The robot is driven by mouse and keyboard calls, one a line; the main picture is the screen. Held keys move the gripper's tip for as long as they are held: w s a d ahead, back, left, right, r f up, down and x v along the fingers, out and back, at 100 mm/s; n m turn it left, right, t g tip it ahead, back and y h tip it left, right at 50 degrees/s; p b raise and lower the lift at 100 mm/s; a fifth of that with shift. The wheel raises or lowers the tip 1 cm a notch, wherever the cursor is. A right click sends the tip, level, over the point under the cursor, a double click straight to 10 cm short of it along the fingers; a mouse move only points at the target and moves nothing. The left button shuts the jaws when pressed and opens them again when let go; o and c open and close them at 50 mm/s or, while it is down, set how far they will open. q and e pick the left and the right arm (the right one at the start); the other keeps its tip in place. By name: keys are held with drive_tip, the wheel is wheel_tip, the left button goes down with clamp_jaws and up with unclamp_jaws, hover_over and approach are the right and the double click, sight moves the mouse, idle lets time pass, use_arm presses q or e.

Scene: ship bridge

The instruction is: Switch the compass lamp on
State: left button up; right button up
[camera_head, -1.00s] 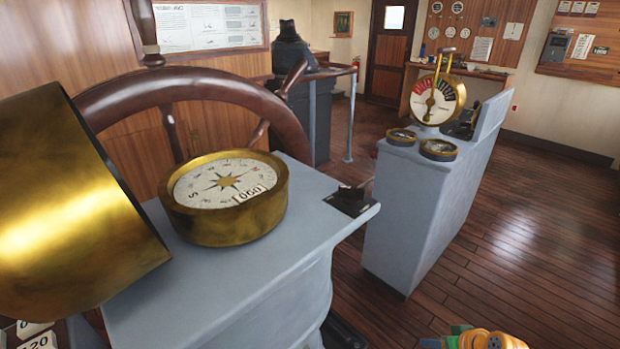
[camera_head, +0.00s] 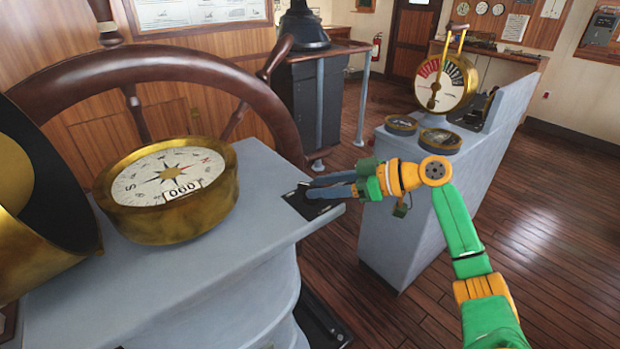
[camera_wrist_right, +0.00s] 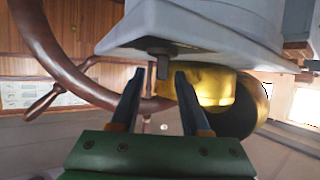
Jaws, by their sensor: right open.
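The brass compass (camera_head: 168,205) with its white card sits on the grey binnacle top (camera_head: 245,185). A small black switch plate (camera_head: 298,204) lies at the right end of that top, partly hidden by my gripper. My right gripper (camera_head: 308,187), on a green and orange arm, reaches over the plate from the right. In the right wrist view its two dark fingers (camera_wrist_right: 161,72) are apart, with nothing between them. A small dark lever (camera_wrist_right: 157,46) shows just beyond the fingertips, roughly in line with the gap. My left gripper is not in view.
A wooden wheel (camera_head: 190,68) stands behind the compass. A brass hood (camera_head: 40,215) is tilted at the left. A grey telegraph pedestal (camera_head: 400,225) stands to the right behind my arm. Open plank floor (camera_head: 545,220) lies at the right.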

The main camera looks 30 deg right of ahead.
drive_tip(key=shift+w+a+f, duration=0.15)
drive_tip(key=shift+w+a, duration=0.4)
drive_tip(key=shift+a, duration=0.15)
drive_tip(key=shift+w+d+f, duration=0.1)
drive_tip(key=shift+w+f, duration=0.1)
drive_tip(key=shift+f, duration=0.1)
clamp_jaws()
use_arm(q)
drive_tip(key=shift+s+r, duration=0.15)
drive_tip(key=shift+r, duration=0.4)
